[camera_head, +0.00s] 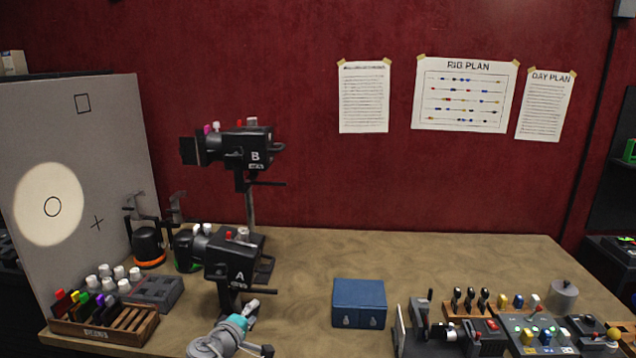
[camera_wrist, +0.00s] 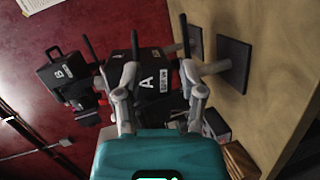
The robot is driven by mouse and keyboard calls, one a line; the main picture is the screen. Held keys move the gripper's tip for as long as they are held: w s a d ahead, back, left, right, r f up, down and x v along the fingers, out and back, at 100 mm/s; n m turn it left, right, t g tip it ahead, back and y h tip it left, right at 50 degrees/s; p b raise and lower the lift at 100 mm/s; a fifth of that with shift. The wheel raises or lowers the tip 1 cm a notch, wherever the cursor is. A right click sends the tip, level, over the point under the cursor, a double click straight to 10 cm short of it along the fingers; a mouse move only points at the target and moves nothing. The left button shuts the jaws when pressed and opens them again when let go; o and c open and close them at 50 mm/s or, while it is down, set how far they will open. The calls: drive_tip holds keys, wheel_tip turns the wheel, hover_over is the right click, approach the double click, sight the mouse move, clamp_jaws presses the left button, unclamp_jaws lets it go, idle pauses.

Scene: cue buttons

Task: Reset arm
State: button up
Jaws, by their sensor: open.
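My gripper (camera_head: 250,312) is at the lower middle-left in the head view, with a teal band behind its grey fingers. It is in front of and below the black lamp A (camera_head: 228,258). In the wrist view my gripper (camera_wrist: 158,85) has its two fingers spread, and lamp A (camera_wrist: 148,85) shows between and beyond them. I see nothing held. Whether the fingertips touch the lamp or its stand, I cannot tell. The black lamp B (camera_head: 250,150) stands higher on a pole behind lamp A; it is at the left in the wrist view (camera_wrist: 62,75).
A wooden rack (camera_head: 104,328) of coloured pieces and several white knobs sit at the left, before a grey board (camera_head: 85,140). A blue box (camera_head: 359,303) stands right of my gripper. Control panels (camera_head: 540,335) crowd the front right. The table's back right (camera_head: 440,255) is clear.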

drive_tip(key=w+d+f+m+g+h, duration=0.15)
drive_tip(key=d+f+m+g, duration=0.3)
drive_tip(key=d, duration=0.75)
drive_tip(key=s+d+f+m+g+y, duration=0.2)
drive_tip(key=s+d+f+g, duration=0.1)
drive_tip(key=d, duration=0.4)
drive_tip(key=s+d+f+m+g+y, duration=0.2)
drive_tip(key=s+d+f+m+g, duration=0.1)
drive_tip(key=d, duration=0.4)
drive_tip(key=s+d+f+m+g+y, duration=0.2)
drive_tip(key=s+d+f+m+g, duration=0.1)
drive_tip(key=d, duration=0.4)
drive_tip(key=shift+s+d+f+g, duration=0.2)
drive_tip(key=shift+s+f+g, duration=0.2)
drive_tip(key=shift+s+g, duration=0.25)
